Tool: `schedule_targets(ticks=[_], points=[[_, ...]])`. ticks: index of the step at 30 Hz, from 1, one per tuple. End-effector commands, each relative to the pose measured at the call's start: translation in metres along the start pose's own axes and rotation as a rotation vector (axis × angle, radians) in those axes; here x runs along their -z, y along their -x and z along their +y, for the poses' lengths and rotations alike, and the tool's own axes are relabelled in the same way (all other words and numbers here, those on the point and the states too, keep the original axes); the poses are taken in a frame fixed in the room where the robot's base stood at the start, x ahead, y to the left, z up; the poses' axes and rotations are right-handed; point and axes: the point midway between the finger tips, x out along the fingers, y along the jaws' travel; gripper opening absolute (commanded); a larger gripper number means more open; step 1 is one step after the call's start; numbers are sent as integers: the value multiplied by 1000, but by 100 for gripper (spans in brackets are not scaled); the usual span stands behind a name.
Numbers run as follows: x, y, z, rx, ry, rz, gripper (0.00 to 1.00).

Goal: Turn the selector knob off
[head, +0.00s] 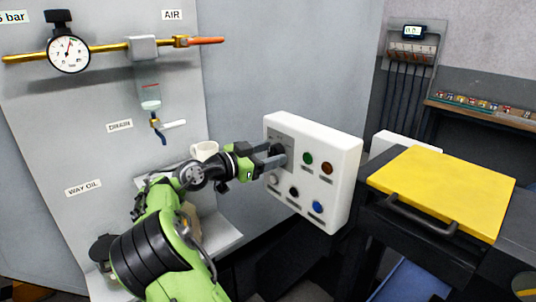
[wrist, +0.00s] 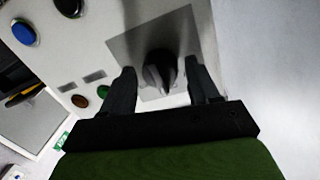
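The selector knob (wrist: 160,70) is a dark knob on a grey square plate (wrist: 122,47) of the white control box. In the wrist view it lies between the two fingers of my gripper (wrist: 165,82), with a gap on each side. In the head view my gripper (head: 272,160) reaches the upper left of the white control box (head: 340,150), and its fingers partly hide the knob (head: 279,153). My gripper is open around the knob. The knob's exact pointer setting is hard to read.
The box also carries a green button (head: 308,158), a red-brown button (head: 327,168), a blue button (head: 318,207) and a black button (head: 294,192). A white mug (head: 204,150) is behind my arm. A gauge (head: 69,54) hangs upper left.

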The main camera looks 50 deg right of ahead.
Motion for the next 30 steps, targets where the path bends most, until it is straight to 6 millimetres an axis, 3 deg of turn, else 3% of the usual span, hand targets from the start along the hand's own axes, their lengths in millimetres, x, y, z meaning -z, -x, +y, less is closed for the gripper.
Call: schedule_targets(ticks=[11,14,24,30], points=[[0,6,-1,3,1,1,68],[0,24,-2,7,2,1,68],[2,120,-2,6,1,2,68],[2,153,-1,3,0,3,68]])
